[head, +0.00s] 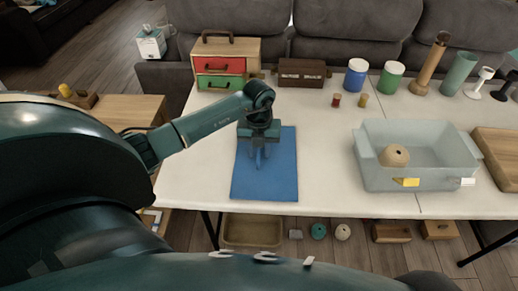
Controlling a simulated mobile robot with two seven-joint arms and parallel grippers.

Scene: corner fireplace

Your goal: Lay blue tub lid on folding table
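The blue tub lid (280,181) is a flat blue rectangle at the left-middle of the folding table (325,185). It looks level and flat against the white tabletop, its near edge close to the table's front edge. My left gripper (258,163) points down over the middle of the lid and hides part of it. The fingertips look close to or touching the lid; whether they grip anything is too small to tell. My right gripper is out of view.
A pale tub (440,182) holding a round tan object (395,155) stands to the right. A drawer box (240,50), a brown case (301,73), a blue jar (355,75) and a green jar (391,78) line the back. The tabletop between lid and tub is clear.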

